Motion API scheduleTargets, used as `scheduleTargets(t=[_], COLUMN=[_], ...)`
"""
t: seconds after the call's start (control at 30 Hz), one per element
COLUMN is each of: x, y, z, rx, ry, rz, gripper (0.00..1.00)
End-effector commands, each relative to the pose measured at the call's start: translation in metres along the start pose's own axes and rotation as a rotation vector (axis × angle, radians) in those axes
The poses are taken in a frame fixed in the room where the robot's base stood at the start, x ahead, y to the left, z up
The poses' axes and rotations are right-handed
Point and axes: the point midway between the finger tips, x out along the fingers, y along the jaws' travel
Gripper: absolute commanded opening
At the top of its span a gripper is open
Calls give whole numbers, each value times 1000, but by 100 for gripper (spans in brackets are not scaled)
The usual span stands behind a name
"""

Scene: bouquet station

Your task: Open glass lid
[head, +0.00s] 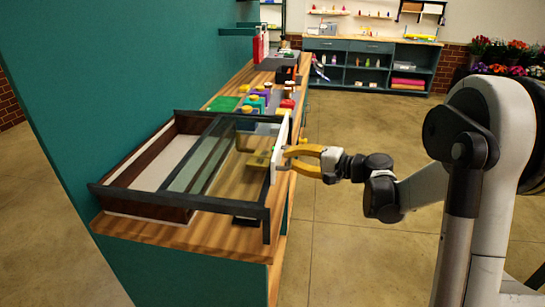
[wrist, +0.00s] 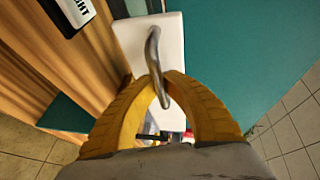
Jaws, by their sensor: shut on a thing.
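The glass lid (head: 212,168) is a clear pane in a dark frame on a long case on the wooden counter. A white plate (head: 279,150) stands upright at its right end and carries a curved metal handle (wrist: 153,55). My yellow gripper (head: 287,158) is at that plate. In the wrist view, my gripper's fingertips (wrist: 163,80) close around the lower part of the handle, with the white plate just behind. The left part of the case (head: 149,167) shows a pale floor and brown inner walls. Wood grain shows through the glass on the right.
Coloured blocks and small items (head: 262,95) stand on the counter behind the case. A teal wall (head: 120,70) rises along the left. Open concrete floor (head: 345,240) lies right of the counter. A teal shelf (head: 370,65) and flowers (head: 505,55) are at the back.

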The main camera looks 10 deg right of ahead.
Motion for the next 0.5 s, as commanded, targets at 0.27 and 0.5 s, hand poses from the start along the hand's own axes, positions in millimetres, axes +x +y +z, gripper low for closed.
scheduleTargets(t=[0.27, 0.5], x=[-10, -9], y=[2, 2], z=[-4, -4], rx=[-1, 0], ry=[0, 0], rz=[0, 0], gripper=[0, 0])
